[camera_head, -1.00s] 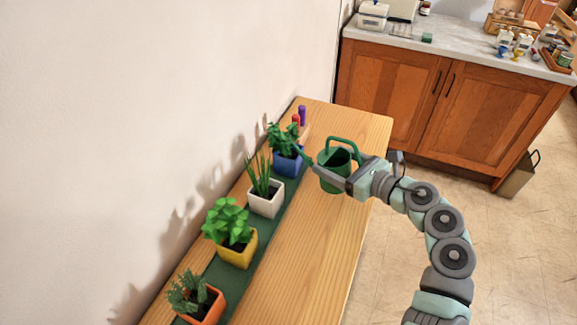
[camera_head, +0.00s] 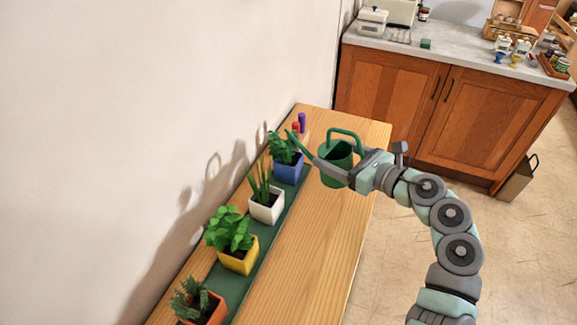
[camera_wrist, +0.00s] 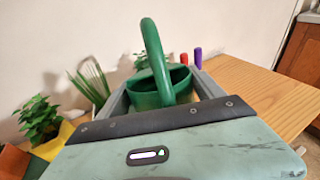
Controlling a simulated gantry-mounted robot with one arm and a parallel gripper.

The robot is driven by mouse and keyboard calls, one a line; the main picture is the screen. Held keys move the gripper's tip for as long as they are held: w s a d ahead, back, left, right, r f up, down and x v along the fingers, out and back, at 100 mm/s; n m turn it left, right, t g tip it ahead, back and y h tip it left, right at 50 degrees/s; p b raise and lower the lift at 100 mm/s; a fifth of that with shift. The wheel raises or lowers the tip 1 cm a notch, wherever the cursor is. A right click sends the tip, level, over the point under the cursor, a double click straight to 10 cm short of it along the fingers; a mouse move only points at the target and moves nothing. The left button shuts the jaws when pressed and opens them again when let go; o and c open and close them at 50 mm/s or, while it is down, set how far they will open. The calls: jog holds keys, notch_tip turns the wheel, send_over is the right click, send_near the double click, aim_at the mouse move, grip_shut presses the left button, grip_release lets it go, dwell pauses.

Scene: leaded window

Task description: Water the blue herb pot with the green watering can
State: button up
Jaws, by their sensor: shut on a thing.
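The green watering can (camera_head: 337,163) is held by my gripper (camera_head: 335,172), with a finger along the side of its body. In the head view its spout reaches left and up, its tip over the plant of the blue herb pot (camera_head: 288,169). The can looks close to upright, and whether it touches the table is unclear. The wrist view shows the can (camera_wrist: 160,86) between my two fingers, its handle arching toward the camera. The blue pot is hidden there behind the can. No water can be seen.
A white pot (camera_head: 266,208), a yellow pot (camera_head: 240,262) and an orange pot (camera_head: 208,311) stand in line on the green mat (camera_head: 226,283). Red and purple objects (camera_head: 301,122) stand beyond the blue pot. The wooden table (camera_head: 300,255) is bare right of the pots.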

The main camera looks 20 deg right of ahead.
jog(key=shift+r, duration=0.6)
jog(key=shift+f, duration=0.15)
jog(key=f+b, duration=0.1)
jog(key=b, duration=0.1)
jog(key=shift+f+t+y+b, duration=0.2)
jog(key=shift+t+y+b, duration=0.1)
jog(key=f+b, duration=0.1)
jog(key=b, duration=0.1)
jog(key=t+b, duration=0.1)
jog(key=b, duration=0.1)
jog(key=shift+w+a+f+y, duration=0.1)
jog(key=shift+w+f+y, duration=0.05)
jog(key=shift+f+y, duration=0.2)
jog(key=shift+r+t, duration=0.2)
jog(key=shift+t, duration=0.1)
